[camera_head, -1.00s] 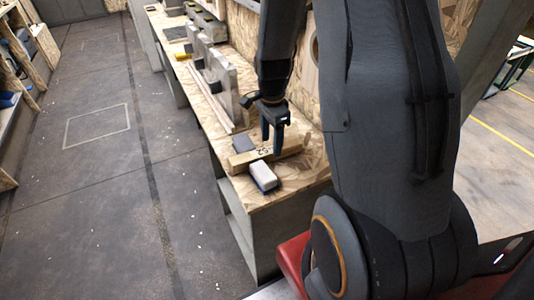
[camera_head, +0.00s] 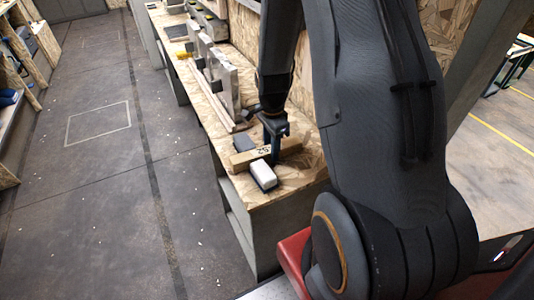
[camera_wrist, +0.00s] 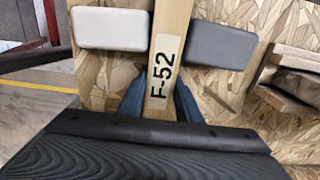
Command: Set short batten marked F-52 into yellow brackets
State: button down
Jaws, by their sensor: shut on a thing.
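The short wooden batten (camera_head: 241,159) lies on the bench, passing between a white block and a grey block. In the wrist view the batten (camera_wrist: 172,22) runs up the middle of the picture, with a pale label reading F-52. My gripper (camera_head: 274,147) is over the batten. In the wrist view the blue fingers of my gripper (camera_wrist: 160,100) stand one on each side of the batten, shut on it just by the label. Small yellow parts (camera_head: 183,55) show farther along the bench; I cannot tell whether they are the brackets.
The white block (camera_head: 263,175) is near the bench's front edge and the grey block (camera_head: 244,143) is on the batten's other side. Upright grey wooden pieces (camera_head: 222,85) stand farther along the bench (camera_head: 290,180). The floor (camera_head: 95,200) to the left is clear.

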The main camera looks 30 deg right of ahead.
jog(key=shift+r, duration=0.15)
notch_tip(320, 180, up, 9)
jog(key=shift+r+b, duration=0.15)
jog(key=shift+b, duration=0.95)
jog(key=shift+r, duration=0.25)
